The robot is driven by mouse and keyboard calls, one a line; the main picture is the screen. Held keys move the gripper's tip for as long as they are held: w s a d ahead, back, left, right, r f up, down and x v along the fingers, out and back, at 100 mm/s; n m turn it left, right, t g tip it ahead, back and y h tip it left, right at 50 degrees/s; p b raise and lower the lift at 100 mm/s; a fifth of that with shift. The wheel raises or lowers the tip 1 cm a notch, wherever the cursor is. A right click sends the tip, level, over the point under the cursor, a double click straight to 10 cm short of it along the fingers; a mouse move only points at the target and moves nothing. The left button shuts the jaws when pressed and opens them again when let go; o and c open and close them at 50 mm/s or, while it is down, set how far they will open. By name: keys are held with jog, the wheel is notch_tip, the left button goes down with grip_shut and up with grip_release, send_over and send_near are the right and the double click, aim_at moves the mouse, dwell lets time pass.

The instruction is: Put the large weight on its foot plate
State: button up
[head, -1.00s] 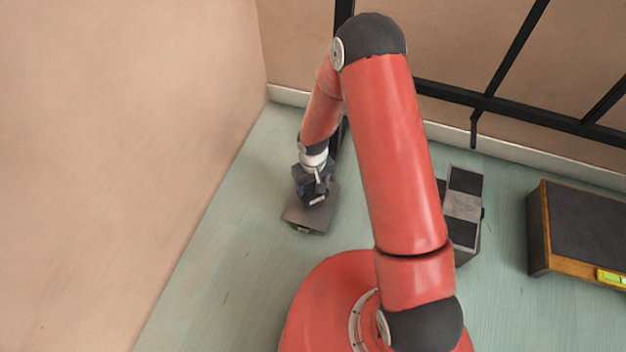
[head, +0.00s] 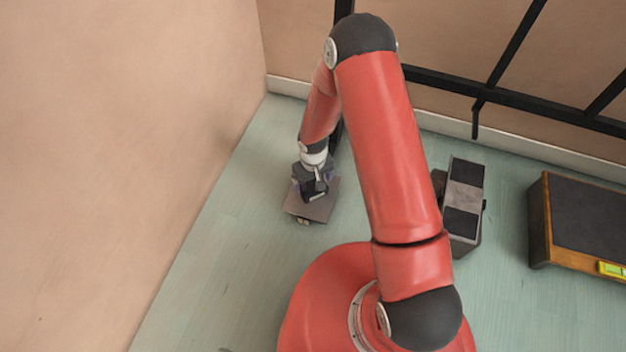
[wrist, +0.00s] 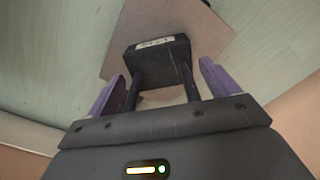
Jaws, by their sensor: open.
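The large weight (wrist: 153,60) is a dark block with a pale label and two dark bars rising from it. It also shows below my wrist in the head view (head: 316,192). It appears to rest on the grey-brown foot plate (wrist: 215,35), which lies on the floor and shows in the head view (head: 322,210). My gripper (wrist: 160,70) is open, with a purple finger on each side of the weight's bars and a gap on both sides. The bars' near ends are hidden by my gripper's body.
A grey and black pedal-like box (head: 463,205) stands right of my arm. A wood-edged dark case (head: 590,220) with a yellow-green item (head: 611,269) is farther right. A tan wall (head: 120,150) is on the left, black bars (head: 480,97) behind. Floor is clear in front of the plate.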

notch_tip(320, 180, up, 13)
jog(key=p, duration=0.2)
jog(key=shift+f+p, duration=0.15)
jog(key=shift+p, duration=0.15)
jog(key=s+d+r+m+t, duration=0.15)
jog(key=d+r, duration=0.25)
jog(key=r, duration=0.7)
jog(key=s+d+r+m+t, duration=0.15)
jog(key=d+r, duration=0.25)
jog(key=r, duration=0.6)
jog(key=s+d+r+m+t, duration=0.1)
jog(key=s+d+r, duration=0.1)
jog(key=s+r, duration=0.4)
jog(key=s+d+r+m+t, duration=0.1)
jog(key=s+d+r, duration=0.2)
jog(key=s+r, duration=0.4)
jog(key=s, duration=0.4)
jog(key=shift+d+r+t, duration=0.2)
jog(key=shift+d+t, duration=0.1)
jog(key=shift+d, duration=0.05)
jog(key=shift+s, duration=0.1)
